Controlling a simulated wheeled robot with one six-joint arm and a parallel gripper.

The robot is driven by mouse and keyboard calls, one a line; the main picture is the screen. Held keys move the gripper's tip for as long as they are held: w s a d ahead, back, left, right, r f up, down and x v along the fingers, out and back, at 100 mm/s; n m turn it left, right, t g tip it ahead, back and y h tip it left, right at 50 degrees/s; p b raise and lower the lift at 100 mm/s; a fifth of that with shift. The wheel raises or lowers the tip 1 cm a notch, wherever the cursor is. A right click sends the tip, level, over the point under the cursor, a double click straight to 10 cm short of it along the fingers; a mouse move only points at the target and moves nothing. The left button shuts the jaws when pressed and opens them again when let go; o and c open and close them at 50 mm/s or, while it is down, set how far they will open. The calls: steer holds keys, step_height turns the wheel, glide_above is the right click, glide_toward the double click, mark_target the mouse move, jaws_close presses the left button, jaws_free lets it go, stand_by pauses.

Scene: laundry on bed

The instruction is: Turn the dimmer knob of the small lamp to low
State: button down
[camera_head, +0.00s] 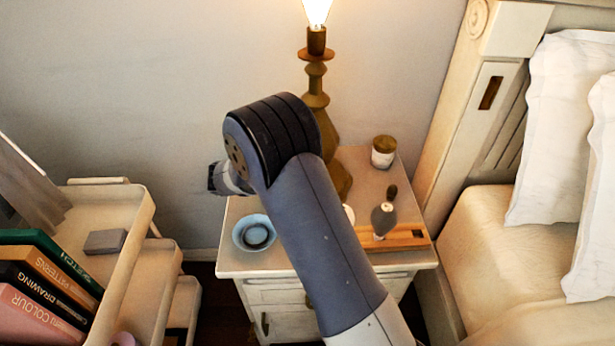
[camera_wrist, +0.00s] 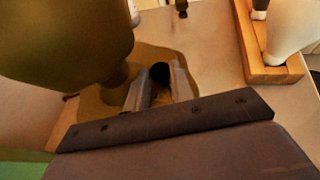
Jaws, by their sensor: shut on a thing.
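The small lamp (camera_head: 315,85) has a turned olive-brass body and a lit bare bulb, and stands upright on the nightstand. Its lower part is partly hidden behind my arm in the head view. In the wrist view its wide body (camera_wrist: 65,40) fills the upper left, with the foot of the lamp below it. My gripper (camera_wrist: 160,86) is at the lamp's foot, its two pale fingers shut on the small dark dimmer knob (camera_wrist: 160,72). The knob's setting cannot be read. My fingers and the knob are hidden in the head view.
The nightstand (camera_head: 228,262) also holds a blue bowl (camera_head: 254,233), a lidded jar (camera_head: 384,152) and a wooden tray (camera_head: 408,238) with small items. A shelf cart (camera_head: 140,225) with books stands left; the bed (camera_head: 500,240) is right.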

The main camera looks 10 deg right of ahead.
steer(key=shift+w+m+g+p, duration=0.15)
steer(key=shift+m+g+p, duration=0.35)
steer(key=shift+m+g, duration=0.4)
steer(key=c, duration=1.3)
jaws_free()
steer(key=shift+a, duration=0.1)
steer(key=v, duration=1)
steer(key=shift+w+a+r+p, duration=0.15)
steer(key=shift+a+r+p, duration=0.1)
steer(key=shift+p, duration=0.15)
steer(key=shift+d, duration=0.1)
